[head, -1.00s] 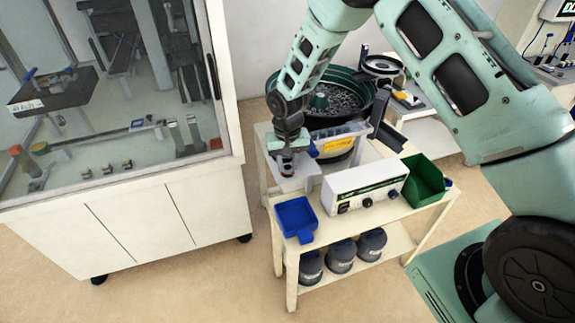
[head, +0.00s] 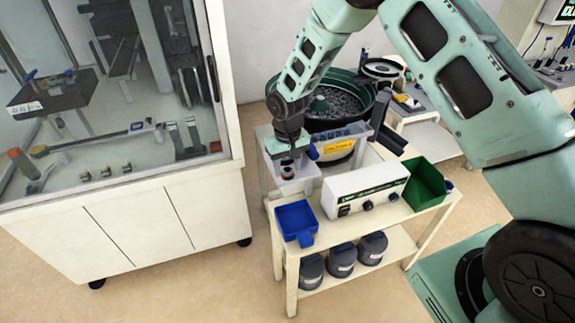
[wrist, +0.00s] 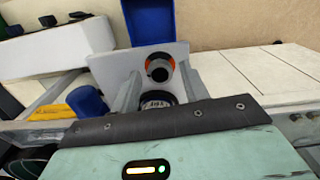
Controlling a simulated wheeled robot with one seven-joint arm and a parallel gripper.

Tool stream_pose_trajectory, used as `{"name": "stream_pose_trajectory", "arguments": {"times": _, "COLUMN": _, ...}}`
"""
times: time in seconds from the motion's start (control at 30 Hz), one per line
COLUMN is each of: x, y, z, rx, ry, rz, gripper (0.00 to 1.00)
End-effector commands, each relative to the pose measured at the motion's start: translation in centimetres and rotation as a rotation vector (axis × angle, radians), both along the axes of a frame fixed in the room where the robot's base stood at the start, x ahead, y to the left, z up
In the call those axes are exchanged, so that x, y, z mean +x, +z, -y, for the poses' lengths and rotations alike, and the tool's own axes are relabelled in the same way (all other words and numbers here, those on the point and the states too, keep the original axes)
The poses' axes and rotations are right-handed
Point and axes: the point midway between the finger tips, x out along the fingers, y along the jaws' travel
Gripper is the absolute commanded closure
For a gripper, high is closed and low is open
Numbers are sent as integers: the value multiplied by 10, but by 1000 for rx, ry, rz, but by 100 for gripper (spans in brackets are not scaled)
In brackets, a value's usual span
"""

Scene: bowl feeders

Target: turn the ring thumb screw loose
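In the wrist view, a round black knob with an orange and dark ring around it (wrist: 158,66), which I take to be the ring thumb screw, sits against a white plate. My gripper (wrist: 161,74) has its two grey fingers on either side of it, with a small gap visible on each side. A dark round part with white lettering (wrist: 157,98) shows nearer, between the fingers. In the head view my gripper (head: 288,168) points down at the left end of the feeder table, and the screw is small and partly hidden there.
A blue bin (head: 296,222), a white control box (head: 364,190) and a green bin (head: 425,182) stand at the table's front. The dark bowl feeder (head: 335,105) is behind my gripper. A glass-fronted cabinet (head: 120,200) stands close on the left.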

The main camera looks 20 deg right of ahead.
Motion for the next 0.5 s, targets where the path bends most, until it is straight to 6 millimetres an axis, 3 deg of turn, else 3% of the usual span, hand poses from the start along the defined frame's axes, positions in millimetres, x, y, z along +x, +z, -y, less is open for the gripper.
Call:
{"name": "stream_pose_trajectory", "arguments": {"times": 0.33, "x": 0, "y": 2, "z": 0, "rx": 0, "ry": -1, "rz": 1, "gripper": 50}}
{"name": "stream_pose_trajectory", "arguments": {"times": 0.5, "x": 1, "y": 20, "z": 0, "rx": 1, "ry": -2, "rz": 5, "gripper": 50}}
